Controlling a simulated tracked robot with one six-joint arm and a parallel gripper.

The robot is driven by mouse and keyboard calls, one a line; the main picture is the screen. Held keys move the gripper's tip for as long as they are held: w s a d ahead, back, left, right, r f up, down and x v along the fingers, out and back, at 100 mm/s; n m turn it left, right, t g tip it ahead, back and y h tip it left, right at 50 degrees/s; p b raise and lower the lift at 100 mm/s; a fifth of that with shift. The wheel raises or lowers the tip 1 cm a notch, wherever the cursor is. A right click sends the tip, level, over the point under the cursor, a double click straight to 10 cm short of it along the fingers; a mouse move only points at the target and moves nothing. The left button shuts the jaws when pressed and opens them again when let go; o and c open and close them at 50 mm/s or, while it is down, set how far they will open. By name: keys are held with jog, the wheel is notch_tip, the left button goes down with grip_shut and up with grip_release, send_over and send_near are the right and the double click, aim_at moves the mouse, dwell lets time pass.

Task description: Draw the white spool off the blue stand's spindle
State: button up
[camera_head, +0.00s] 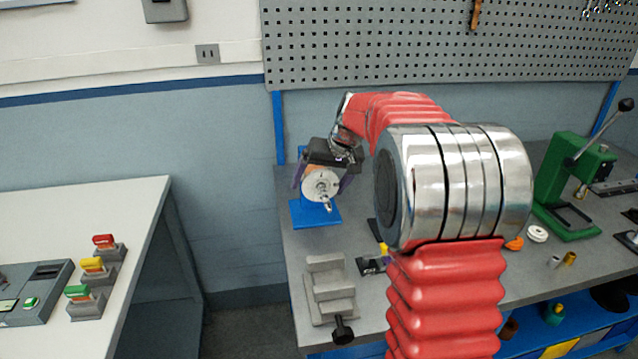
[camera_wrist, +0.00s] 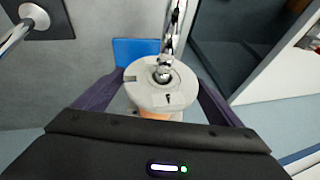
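The white spool (camera_head: 313,185) sits on the blue stand (camera_head: 315,219), its round face turned towards the head camera. A metal spindle end shows at its centre, with an orange-brown band behind the white face. In the wrist view the spool (camera_wrist: 146,95) is in the middle, with part of the blue stand (camera_wrist: 130,48) beyond it. My gripper (camera_wrist: 160,76) has dark purple fingers, one on either side of the spool. Whether they touch it or stand slightly apart cannot be told. The gripper (camera_head: 325,177) also shows around the spool in the head view.
A grey stepped block (camera_head: 328,290) with a black knob stands in front of the stand on the bench. A green press (camera_head: 570,185) is at the right. A white table (camera_head: 120,200) with coloured switches is at the left, beyond a gap.

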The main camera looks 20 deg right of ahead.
aim_at(329, 205)
jog(key=shift+r, duration=0.1)
jog(key=c, duration=1.2)
jog(key=shift+c, duration=0.2)
jog(key=shift+s+a, duration=0.2)
jog(key=shift+s, duration=0.7)
jog(key=shift+s+a, duration=0.15)
jog(key=shift+s, duration=0.75)
dwell(1.1)
jog(key=shift+s+a, duration=0.15)
jog(key=shift+s, duration=0.65)
jog(key=shift+s+a, duration=0.15)
jog(key=shift+s, duration=0.65)
jog(key=shift+s, duration=0.1)
jog(key=shift+s+a, duration=0.2)
jog(key=shift+s, duration=0.65)
jog(key=shift+s+a, duration=0.2)
jog(key=shift+s, duration=0.6)
jog(key=shift+s, duration=0.1)
